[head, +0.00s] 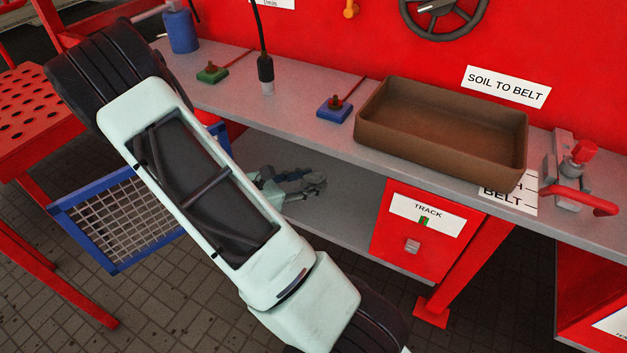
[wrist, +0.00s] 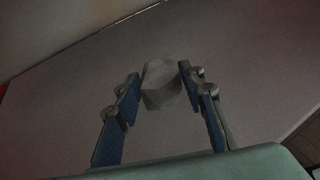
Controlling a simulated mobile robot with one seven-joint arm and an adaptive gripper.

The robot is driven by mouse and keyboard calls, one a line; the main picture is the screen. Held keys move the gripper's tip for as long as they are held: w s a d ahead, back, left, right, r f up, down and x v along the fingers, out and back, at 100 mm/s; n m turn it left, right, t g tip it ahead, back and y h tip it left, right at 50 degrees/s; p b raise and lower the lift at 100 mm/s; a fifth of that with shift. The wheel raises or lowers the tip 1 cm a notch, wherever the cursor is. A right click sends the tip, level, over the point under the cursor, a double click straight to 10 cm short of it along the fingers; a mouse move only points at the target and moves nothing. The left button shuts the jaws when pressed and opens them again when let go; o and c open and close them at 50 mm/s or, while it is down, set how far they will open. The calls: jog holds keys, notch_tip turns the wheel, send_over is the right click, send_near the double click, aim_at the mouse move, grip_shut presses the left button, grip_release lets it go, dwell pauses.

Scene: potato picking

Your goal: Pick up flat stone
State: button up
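A grey flat-topped stone (wrist: 160,84) lies on the grey lower shelf in the wrist view. My gripper (wrist: 159,76) is open, with one blue-padded finger on each side of the stone. In the head view my gripper (head: 300,184) reaches in over the lower shelf (head: 345,220), under the bench top. The stone is hard to tell apart from the gripper there.
The grey bench top (head: 290,120) is above my gripper, carrying a brown tray (head: 440,150). A red TRACK box (head: 420,260) bounds the shelf at right. A blue-framed mesh basket (head: 125,220) is at left, beyond my arm. The shelf around the stone is clear.

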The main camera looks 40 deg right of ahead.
jog(key=shift+r, duration=0.1)
jog(key=c, duration=0.8)
jog(key=shift+r+p, duration=0.3)
jog(key=shift+r, duration=0.35)
grip_shut()
jog(key=s+a+r+p, duration=0.1)
jog(key=s+r+p, duration=1)
jog(key=s+p, duration=0.2)
jog(key=shift+s+a+r+p, duration=0.3)
jog(key=shift+s+a+p, duration=0.05)
jog(key=shift+p, duration=0.45)
